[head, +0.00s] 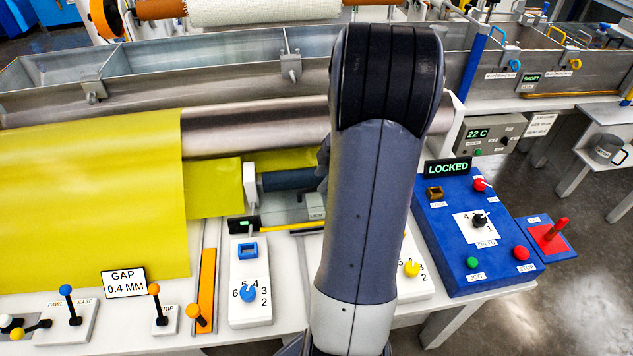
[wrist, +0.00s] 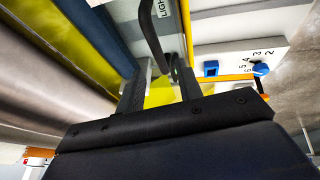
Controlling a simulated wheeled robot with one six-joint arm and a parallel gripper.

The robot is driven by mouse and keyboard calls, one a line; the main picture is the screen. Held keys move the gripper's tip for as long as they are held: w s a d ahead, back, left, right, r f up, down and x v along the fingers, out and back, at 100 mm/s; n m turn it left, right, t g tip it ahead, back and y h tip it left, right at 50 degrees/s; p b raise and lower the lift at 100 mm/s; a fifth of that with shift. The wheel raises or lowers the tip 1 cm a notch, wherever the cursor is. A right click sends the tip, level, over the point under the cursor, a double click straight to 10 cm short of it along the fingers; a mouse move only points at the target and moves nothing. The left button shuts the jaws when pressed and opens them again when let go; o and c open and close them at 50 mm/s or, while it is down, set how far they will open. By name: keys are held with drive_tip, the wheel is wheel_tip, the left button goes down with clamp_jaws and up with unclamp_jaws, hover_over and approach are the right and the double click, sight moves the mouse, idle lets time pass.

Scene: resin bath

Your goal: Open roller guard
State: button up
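The roller guard appears to be the grey panel (head: 292,208) with a partly hidden label, in front of a dark blue roller (head: 285,180); my arm covers its right part in the head view. In the wrist view a curved black handle (wrist: 152,35) runs down from the top edge beside a "LIGH…" label. My gripper (wrist: 161,72) has its two fingers apart, with the handle's lower end between the tips. I cannot tell whether they touch it. In the head view my arm hides most of the gripper. The guard looks lowered.
Yellow sheet (head: 90,200) drapes at left beside a metal roller (head: 250,128). A white panel with a blue knob (head: 248,293) stands in front of the guard. A blue control box (head: 440,230) shows "LOCKED" at right. Levers (head: 68,300) line the front left.

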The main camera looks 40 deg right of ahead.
sight(314, 188)
drive_tip(key=shift+x, duration=1.7)
clamp_jaws()
